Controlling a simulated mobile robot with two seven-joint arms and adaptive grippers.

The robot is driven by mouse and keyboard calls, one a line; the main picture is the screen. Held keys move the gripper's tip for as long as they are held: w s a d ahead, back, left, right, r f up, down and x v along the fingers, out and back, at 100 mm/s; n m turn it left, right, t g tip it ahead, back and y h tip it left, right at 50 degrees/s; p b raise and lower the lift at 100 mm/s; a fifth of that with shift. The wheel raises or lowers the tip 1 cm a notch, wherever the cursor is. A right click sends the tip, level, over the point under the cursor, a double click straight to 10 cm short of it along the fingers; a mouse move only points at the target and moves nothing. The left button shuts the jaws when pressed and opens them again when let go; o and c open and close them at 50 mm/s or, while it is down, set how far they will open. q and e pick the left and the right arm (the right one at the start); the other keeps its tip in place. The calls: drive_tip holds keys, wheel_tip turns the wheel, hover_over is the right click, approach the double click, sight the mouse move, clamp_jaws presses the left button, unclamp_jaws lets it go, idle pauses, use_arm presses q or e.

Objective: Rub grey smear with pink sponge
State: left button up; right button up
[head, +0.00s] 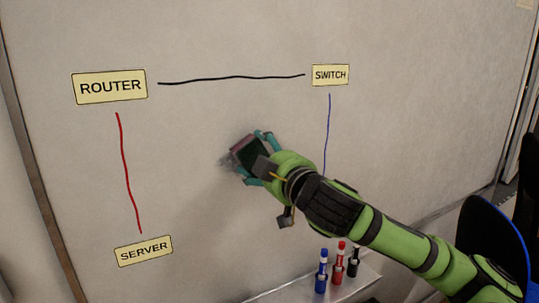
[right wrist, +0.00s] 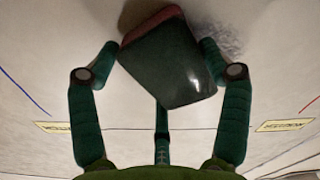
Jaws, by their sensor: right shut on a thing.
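The sponge (right wrist: 168,62) has a dark, shiny back and a pink layer along its board side. My right gripper (right wrist: 158,62) is shut on it, with a finger on either side in the right wrist view. In the head view the sponge (head: 243,143) is at the middle of the whiteboard, its pink edge at or very close to the surface. The grey smear (head: 226,160) shows just left of the sponge there, partly hidden by it and my right gripper (head: 257,153). It also shows beside the sponge in the right wrist view (right wrist: 228,42). My left gripper is out of view.
The whiteboard (head: 190,200) bears labels ROUTER (head: 110,87), SWITCH (head: 330,75) and SERVER (head: 144,251), with black, red and blue lines. A tray (head: 290,293) below holds blue, red and black markers. A blue chair (head: 490,235) stands at right.

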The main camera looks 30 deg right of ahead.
sight(247, 161)
drive_tip(key=shift+s+a+p, duration=0.15)
drive_tip(key=shift+a+p, duration=0.3)
drive_tip(key=shift+a, duration=1.45)
drive_tip(key=shift+a+p, duration=0.5)
drive_tip(key=shift+a, duration=1.35)
drive_tip(key=shift+d, duration=2.1)
drive_tip(key=d, duration=0.7)
drive_tip(key=shift+w+d, duration=0.15)
drive_tip(key=shift+w, duration=0.15)
